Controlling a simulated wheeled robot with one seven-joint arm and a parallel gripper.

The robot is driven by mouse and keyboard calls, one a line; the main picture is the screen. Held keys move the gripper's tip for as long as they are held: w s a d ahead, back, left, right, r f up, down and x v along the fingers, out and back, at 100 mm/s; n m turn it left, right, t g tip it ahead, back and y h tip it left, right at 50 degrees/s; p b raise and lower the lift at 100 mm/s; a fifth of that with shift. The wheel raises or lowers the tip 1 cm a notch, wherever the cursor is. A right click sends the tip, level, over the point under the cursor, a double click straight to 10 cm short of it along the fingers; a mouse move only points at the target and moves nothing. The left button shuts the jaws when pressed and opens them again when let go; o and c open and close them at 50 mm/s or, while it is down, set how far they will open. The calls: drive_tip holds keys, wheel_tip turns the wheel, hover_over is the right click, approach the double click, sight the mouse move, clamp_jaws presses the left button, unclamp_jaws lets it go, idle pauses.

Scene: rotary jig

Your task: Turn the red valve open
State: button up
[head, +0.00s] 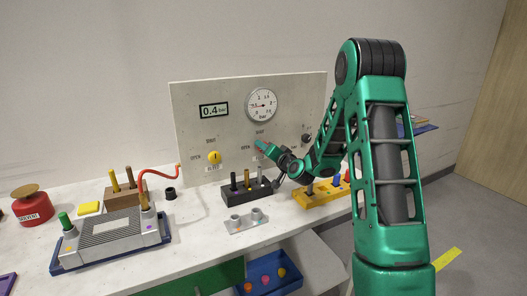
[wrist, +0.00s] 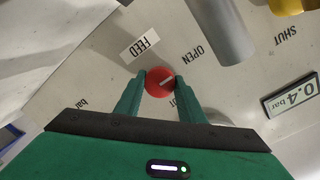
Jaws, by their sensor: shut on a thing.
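The red valve (wrist: 159,84) is a round knob with a short white mark, on the pale panel (head: 195,110). In the wrist view its mark slants up to the right, roughly toward the OPEN lettering (wrist: 193,53). The white FEED label (wrist: 143,44) is above it, and lettering below is partly hidden. My gripper (wrist: 160,88) is shut on the valve, one green finger on each side. In the head view my gripper (head: 261,147) reaches the panel under the gauge and mostly hides the valve.
The panel carries a display (head: 214,111) reading 0.4 bar, a round gauge (head: 262,105) and a yellow valve (head: 214,157). On the bench below stand a black block with pegs (head: 246,191), a grey bracket (head: 246,222) and a yellow block (head: 318,198).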

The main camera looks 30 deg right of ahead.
drive_tip(key=shift+s+a+f, duration=0.1)
drive_tip(key=shift+a+f, duration=0.05)
drive_tip(key=shift+f, duration=0.15)
drive_tip(key=o, duration=1)
drive_tip(key=shift+o, duration=0.2)
drive_tip(key=shift+r, duration=0.15)
drive_tip(key=s+r, duration=0.1)
drive_tip(key=s, duration=0.9)
drive_tip(key=shift+s, duration=0.2)
